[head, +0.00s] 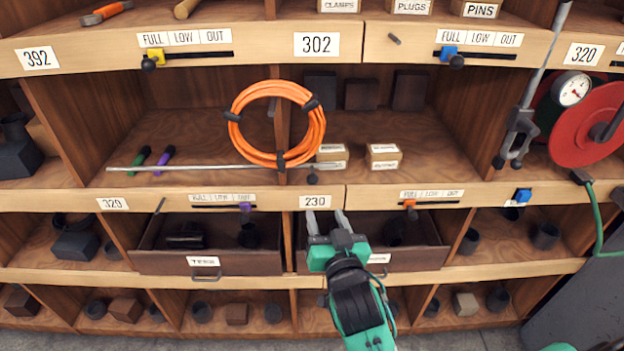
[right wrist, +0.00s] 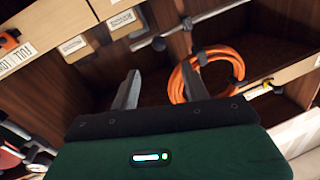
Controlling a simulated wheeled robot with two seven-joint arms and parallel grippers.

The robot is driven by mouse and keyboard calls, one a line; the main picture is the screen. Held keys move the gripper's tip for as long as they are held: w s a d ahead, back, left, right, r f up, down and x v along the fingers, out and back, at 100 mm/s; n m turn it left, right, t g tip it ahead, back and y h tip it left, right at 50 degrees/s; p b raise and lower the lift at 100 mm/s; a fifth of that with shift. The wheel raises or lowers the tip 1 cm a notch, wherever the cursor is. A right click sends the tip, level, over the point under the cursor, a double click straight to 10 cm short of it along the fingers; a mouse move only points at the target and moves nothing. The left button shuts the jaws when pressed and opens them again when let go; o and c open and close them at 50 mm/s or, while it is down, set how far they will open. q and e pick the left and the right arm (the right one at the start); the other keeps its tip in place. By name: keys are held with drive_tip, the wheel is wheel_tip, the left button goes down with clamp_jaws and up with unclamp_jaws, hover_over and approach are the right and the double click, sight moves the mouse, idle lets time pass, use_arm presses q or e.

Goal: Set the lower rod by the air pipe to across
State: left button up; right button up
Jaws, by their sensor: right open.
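A thin grey pipe (head: 540,75) slants down at the right to a grey fitting (head: 522,124) with two dark-tipped ends. A long thin grey rod (head: 220,168) runs level along the middle shelf's front, with a dark knob (head: 312,179) near its right end. It also shows in the right wrist view (right wrist: 215,16). No label names the air pipe, and I cannot tell which part is its lower rod. My right gripper (head: 327,222) is open and empty, below the knob and in front of the lower rail. Its spread fingers show in the right wrist view (right wrist: 162,90). My left gripper is not seen.
An orange hose coil (head: 238,120) hangs over the shelf divider. Small boxes (head: 384,156) stand right of it. A red reel (head: 585,125) and a gauge (head: 571,90) are at the far right. Open drawers (head: 205,262) jut out below. Slider rails line the shelf fronts.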

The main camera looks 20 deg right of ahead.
sight(314, 183)
drive_tip(key=w+p, duration=0.1)
drive_tip(key=w, duration=0.3)
drive_tip(key=w+p, duration=0.1)
drive_tip(key=w, duration=0.3)
drive_tip(key=w+d+p, duration=0.1)
drive_tip(key=w+p, duration=0.1)
drive_tip(key=w, duration=0.2)
drive_tip(key=shift+w+d, duration=0.1)
drive_tip(key=shift+w, duration=0.1)
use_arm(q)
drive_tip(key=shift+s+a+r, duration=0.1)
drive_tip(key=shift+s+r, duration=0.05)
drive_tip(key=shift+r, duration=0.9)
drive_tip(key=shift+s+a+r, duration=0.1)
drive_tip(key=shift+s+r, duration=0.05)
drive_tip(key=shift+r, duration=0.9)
use_arm(e)
drive_tip(key=shift+w+f, duration=0.1)
drive_tip(key=shift+w, duration=0.5)
clamp_jaws()
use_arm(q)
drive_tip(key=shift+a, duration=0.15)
use_arm(e)
drive_tip(key=shift+d, duration=0.1)
